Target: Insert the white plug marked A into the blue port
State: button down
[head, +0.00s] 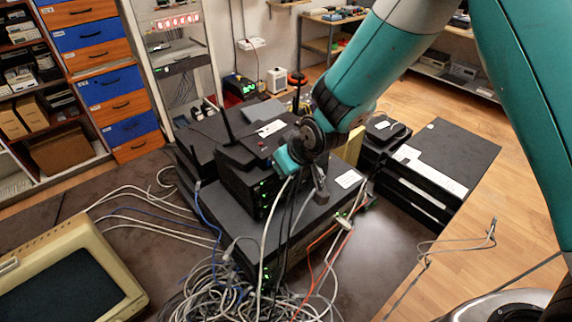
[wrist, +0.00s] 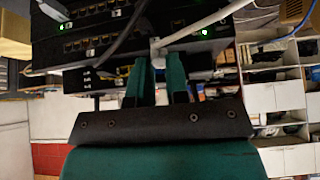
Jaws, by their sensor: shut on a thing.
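My gripper (wrist: 157,66) is shut on a small white plug (wrist: 156,45) in the wrist view. A white cable (wrist: 208,21) runs from the plug up to the right. The plug is close in front of a black network device (wrist: 212,47) with rows of ports; I cannot tell whether it touches a port. No letter A is legible. I cannot make out a blue port in either view. In the head view my gripper (head: 287,164) is at the stacked devices, its fingertips and the plug mostly hidden, with a white cable (head: 266,235) hanging below.
Stacked black devices (head: 328,187) stand on a dark table (head: 375,240). Antennas (head: 222,122) rise behind my gripper. Tangled cables (head: 215,295) lie in front, and orange cables (head: 332,240) hang nearby. An old beige monitor (head: 100,243) lies at the left.

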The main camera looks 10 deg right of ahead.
jog(key=shift+w+a, duration=0.45)
jog(key=shift+w, duration=0.2)
dwell(1.4)
jog(key=c, duration=1)
grip_release()
jog(key=shift+c, duration=0.2)
jog(key=b+v, duration=0.4)
jog(key=v, duration=1.3)
jog(key=shift+b, duration=0.4)
jog(key=s+d+f+g+b, duration=0.1)
jog(key=s+d+g, duration=0.1)
jog(key=s, duration=0.8)
jog(key=s+d+f+g+b, duration=0.1)
jog(key=s+d+g+b, duration=0.1)
jog(key=s, duration=0.8)
jog(key=shift+d+f+g, duration=0.25)
jog(key=shift+d+g, duration=0.05)
jog(key=shift+g, duration=0.5)
